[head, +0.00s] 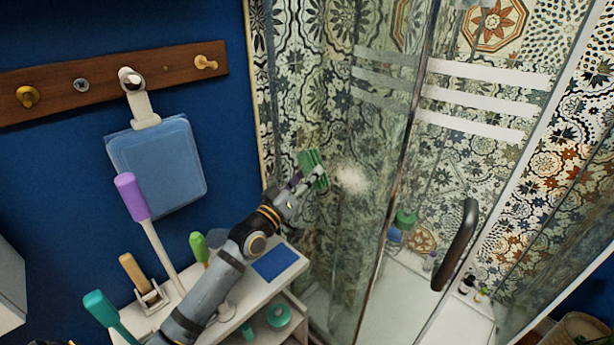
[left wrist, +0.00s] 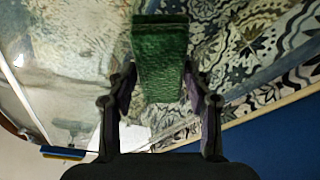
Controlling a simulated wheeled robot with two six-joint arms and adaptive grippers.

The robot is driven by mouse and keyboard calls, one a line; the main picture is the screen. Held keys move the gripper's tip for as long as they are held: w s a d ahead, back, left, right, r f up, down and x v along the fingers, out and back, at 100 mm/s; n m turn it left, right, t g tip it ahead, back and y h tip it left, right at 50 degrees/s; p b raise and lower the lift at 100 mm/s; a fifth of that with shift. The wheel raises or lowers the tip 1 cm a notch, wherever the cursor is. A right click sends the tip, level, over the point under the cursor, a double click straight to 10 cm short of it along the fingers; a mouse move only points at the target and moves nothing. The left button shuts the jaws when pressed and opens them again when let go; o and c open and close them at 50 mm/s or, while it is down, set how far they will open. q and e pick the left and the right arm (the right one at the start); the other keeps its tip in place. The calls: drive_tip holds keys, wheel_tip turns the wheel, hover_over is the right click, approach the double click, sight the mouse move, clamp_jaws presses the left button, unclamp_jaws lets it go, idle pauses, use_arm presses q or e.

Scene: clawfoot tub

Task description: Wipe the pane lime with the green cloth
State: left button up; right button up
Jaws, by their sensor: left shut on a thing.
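The green cloth (head: 313,163) is a small folded pad in my left gripper (head: 304,181). The gripper is shut on it, and the cloth also shows between the fingers in the left wrist view (left wrist: 160,60). The pane lime (head: 352,180) is a whitish speckled patch on the clear shower glass, just right of the cloth in the head view. The cloth is close to the glass; I cannot tell whether it touches. My right gripper is not in view.
A white stand (head: 285,285) below my left arm holds a blue cloth (head: 275,264). A purple-topped handle (head: 132,196) and a teal one (head: 100,307) rise beside it. A peg rail (head: 60,90) crosses the blue wall. A black door handle (head: 457,243) is on the glass at right.

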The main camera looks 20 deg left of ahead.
use_arm(q)
drive_tip(key=shift+w+d+b, duration=0.3)
drive_tip(key=shift+w+b, duration=0.55)
drive_tip(key=shift+b, duration=0.05)
idle(1.0)
drive_tip(key=shift+s+d, duration=0.2)
drive_tip(key=shift+d, duration=0.3)
drive_tip(key=shift+s+d, duration=0.2)
drive_tip(key=shift+d, duration=0.3)
drive_tip(key=shift+s+d, duration=0.25)
drive_tip(key=shift+d, duration=0.4)
drive_tip(key=shift+s+d, duration=0.2)
drive_tip(key=shift+d, duration=0.4)
drive_tip(key=shift+s+d+f+b, duration=0.1)
drive_tip(key=shift+s+d+b, duration=0.2)
drive_tip(key=shift+d+b, duration=0.45)
drive_tip(key=shift+s+d+b, duration=0.3)
drive_tip(key=shift+d+b, duration=0.05)
drive_tip(key=shift+d, duration=0.65)
drive_tip(key=shift+s+d, duration=0.2)
drive_tip(key=shift+d, duration=0.3)
drive_tip(key=shift+b, duration=0.3)
